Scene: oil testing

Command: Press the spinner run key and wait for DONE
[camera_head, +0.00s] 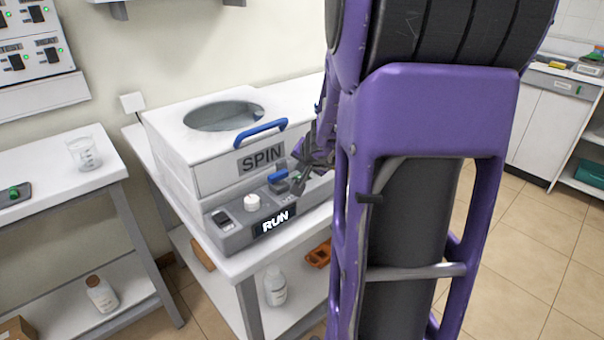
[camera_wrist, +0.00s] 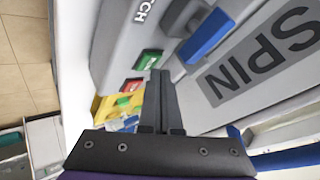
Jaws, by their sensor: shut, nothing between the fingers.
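The spinner (camera_head: 180,165) is a white box marked SPIN with a closed blue-handled lid and a round window. Its grey front panel holds a white knob (camera_head: 252,202), a blue lever (camera_head: 278,176) and a display (camera_head: 274,222) reading RUN. My gripper (camera_head: 298,184) is at the right end of this panel. In the wrist view its fingers (camera_wrist: 159,75) are shut and empty, with their tips beside a green key (camera_wrist: 147,60). A red key (camera_wrist: 131,86) lies just left of the fingers. I cannot tell whether the tips touch the green key.
A side table at left holds a glass beaker (camera_head: 84,153) and a dark device (camera_head: 14,193). Bottles stand on the lower shelves, one white (camera_head: 275,286). My arm hides much of the right side. Tiled floor (camera_head: 535,240) is open at right.

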